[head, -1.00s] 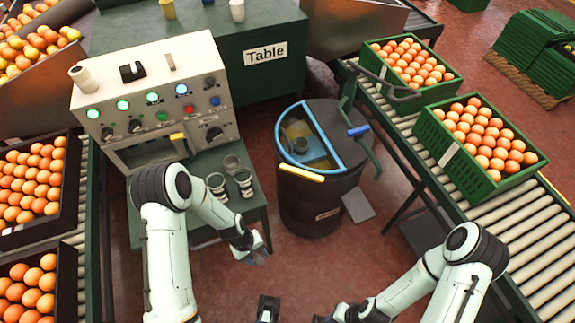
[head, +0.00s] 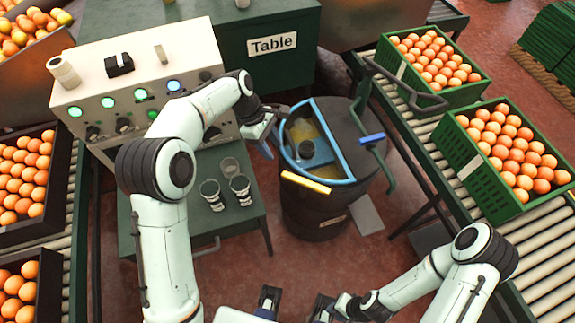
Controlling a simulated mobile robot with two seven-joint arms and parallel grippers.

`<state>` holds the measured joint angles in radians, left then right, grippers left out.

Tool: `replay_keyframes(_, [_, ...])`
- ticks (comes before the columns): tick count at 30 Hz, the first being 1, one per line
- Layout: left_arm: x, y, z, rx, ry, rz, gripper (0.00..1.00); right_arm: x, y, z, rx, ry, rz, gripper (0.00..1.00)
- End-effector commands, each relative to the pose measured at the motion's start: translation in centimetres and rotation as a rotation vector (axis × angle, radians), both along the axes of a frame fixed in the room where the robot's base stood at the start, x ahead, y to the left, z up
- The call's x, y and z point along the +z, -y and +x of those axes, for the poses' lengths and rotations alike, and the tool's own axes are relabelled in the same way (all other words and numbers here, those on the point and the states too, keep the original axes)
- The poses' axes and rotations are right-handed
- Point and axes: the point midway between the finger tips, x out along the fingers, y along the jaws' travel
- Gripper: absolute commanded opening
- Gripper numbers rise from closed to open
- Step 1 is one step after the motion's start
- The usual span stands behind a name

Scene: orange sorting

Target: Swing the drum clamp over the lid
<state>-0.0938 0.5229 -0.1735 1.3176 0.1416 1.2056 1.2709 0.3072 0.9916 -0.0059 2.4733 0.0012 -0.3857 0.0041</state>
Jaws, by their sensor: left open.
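The dark drum (head: 312,205) stands in the middle. Its top has a dark lid part (head: 345,120) and a blue-rimmed half (head: 347,172) through which a yellowish inside and a dark round piece show. A green bent clamp bar (head: 388,172) with a blue grip (head: 372,138) stands at the drum's right side. A yellow handle (head: 306,182) is at the front rim. My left gripper (head: 270,129) is open at the drum's left rim; contact cannot be told. My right gripper (head: 322,307) is low at the bottom edge, away from the drum; its jaws are unclear.
A control panel (head: 150,55) stands left of the drum, above a small green table (head: 232,218) with several metal cups. A roller conveyor (head: 540,235) on the right carries green crates of oranges (head: 470,165). A grey pedal-like plate (head: 366,212) lies beside the drum. Floor in front is clear.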

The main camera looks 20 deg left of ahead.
Motion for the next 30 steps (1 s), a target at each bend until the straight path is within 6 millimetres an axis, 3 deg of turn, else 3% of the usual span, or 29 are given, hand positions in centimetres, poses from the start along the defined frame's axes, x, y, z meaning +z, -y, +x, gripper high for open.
replay_keyframes(9, [-6.4, 2.6, -0.5, -0.004, -0.004, 0.0, 0.47, -1.0, 0.0, -0.3, 0.0, -0.004, 0.0, 0.3])
replay_keyframes(15, [-9.5, 3.8, -0.7, -0.003, -0.003, 0.0, 0.47, -1.3, 0.0, -0.3, -0.001, -0.005, 0.0, 0.3])
replay_keyframes(21, [-10.9, 4.4, -0.7, -0.003, 0.001, 0.0, 0.47, -1.4, 0.0, -0.2, -0.001, -0.001, -0.001, 0.3])
replay_keyframes(30, [-11.1, 4.5, -0.7, -0.003, 0.001, 0.0, 0.47, -1.4, 0.0, -0.2, -0.001, 0.0, 0.0, 0.3])
